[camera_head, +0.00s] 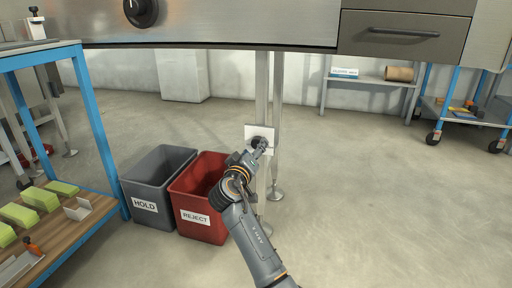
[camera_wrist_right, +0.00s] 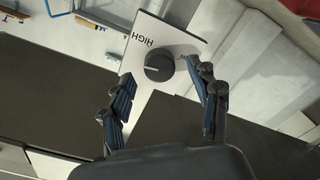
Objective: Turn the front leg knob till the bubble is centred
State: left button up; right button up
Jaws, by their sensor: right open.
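The front leg (camera_head: 262,85) comes down from the steel machine body. A white plate (camera_head: 252,131) is fixed on it, with a dark round knob on its face. In the right wrist view the knob (camera_wrist_right: 159,67) has a pale pointer line, and the plate (camera_wrist_right: 150,30) reads HIGH. My right gripper (camera_head: 264,145) is at the plate; in the right wrist view its open fingers (camera_wrist_right: 166,80) stand on either side of the knob, and I cannot tell whether they touch it. No bubble level shows. My left gripper is not in view.
A grey HOLD bin (camera_head: 158,178) and a red REJECT bin (camera_head: 192,185) stand left of the leg, close to my right arm. A blue-framed bench (camera_head: 95,130) with green packs is at far left.

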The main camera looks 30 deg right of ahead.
jog(key=v, duration=0.4)
jog(key=shift+s+a, duration=0.25)
jog(key=shift+a, duration=0.05)
